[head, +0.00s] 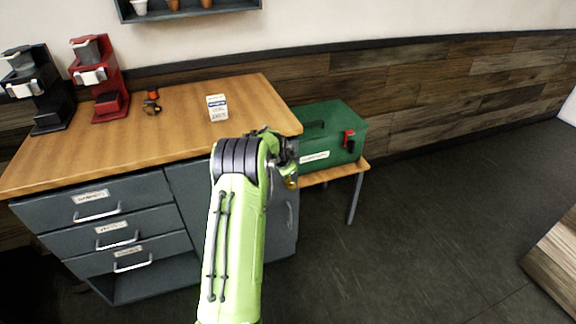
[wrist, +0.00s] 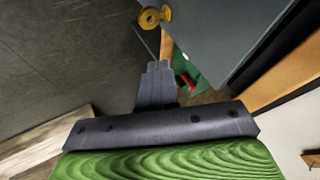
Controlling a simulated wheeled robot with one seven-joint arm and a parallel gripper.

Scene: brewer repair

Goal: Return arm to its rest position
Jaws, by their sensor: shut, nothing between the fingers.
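My arm, bright green with dark joint bands, reaches up from the bottom of the head view and bends near the front right corner of the worktop. My gripper (head: 287,152) is at its end, partly hidden by the wrist. In the wrist view my gripper (wrist: 157,68) shows as dark grey fingers closed together, with nothing held. A small brass-coloured round piece (wrist: 152,17) is beyond the fingertips, against a grey surface. A similar yellowish piece (head: 291,183) shows just below the gripper in the head view.
The wooden worktop (head: 170,120) carries a black brewer (head: 45,95), a red brewer (head: 105,90), a small orange-and-black item (head: 152,101) and a white box (head: 217,108). A green toolbox (head: 330,125) stands on a low table (head: 352,171) at right. Grey drawers (head: 110,222) are at left.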

